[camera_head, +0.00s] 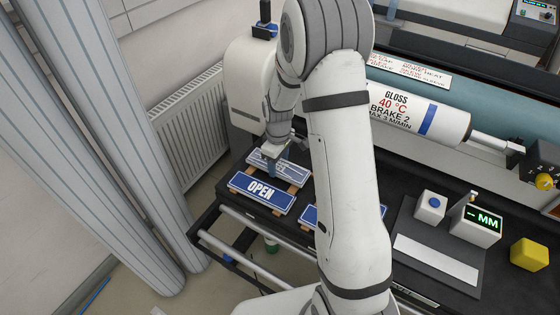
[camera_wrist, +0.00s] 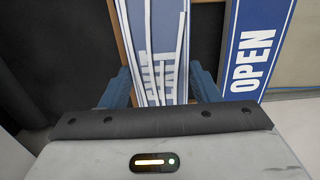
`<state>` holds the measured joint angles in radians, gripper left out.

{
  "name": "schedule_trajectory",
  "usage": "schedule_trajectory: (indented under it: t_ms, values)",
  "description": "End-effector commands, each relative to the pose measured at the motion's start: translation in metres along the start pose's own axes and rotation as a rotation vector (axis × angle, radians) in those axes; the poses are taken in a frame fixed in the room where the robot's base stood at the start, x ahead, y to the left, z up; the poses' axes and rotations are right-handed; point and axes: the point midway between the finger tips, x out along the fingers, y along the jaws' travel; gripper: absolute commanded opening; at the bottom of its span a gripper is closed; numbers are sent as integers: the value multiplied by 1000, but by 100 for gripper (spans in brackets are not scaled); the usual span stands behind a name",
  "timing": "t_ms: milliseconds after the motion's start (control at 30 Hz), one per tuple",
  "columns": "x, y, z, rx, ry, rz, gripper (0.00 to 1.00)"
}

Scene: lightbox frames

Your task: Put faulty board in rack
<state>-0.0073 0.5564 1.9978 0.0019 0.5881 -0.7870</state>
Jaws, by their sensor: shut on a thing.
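A blue board with white stripes and broken-looking white lettering (camera_wrist: 158,30) lies between the two blue fingers of my gripper (camera_wrist: 160,88) in the wrist view. The gripper is shut on this board. Another blue board (camera_head: 309,216) is mostly hidden by my arm. I cannot pick out a rack with certainty.
Wooden strips (camera_head: 293,189) lie under the boards on a dark bench. A grey tray with a white strip (camera_head: 436,257), a display block reading MM (camera_head: 476,224) and a yellow block (camera_head: 529,254) stand to the right. A large roller (camera_head: 425,112) spans behind.

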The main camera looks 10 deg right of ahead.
Motion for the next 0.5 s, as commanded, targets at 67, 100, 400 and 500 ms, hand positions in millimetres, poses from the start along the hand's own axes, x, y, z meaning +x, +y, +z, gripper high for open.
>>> schedule_trajectory:
  t_ms: [67,100,400,500]
  values:
    - [4,0,0,1,-1,-1,31]
    - [4,1,0,2,0,0,31]
    - [8,2,1,4,1,1,57]
    - [7,2,1,4,1,1,66]
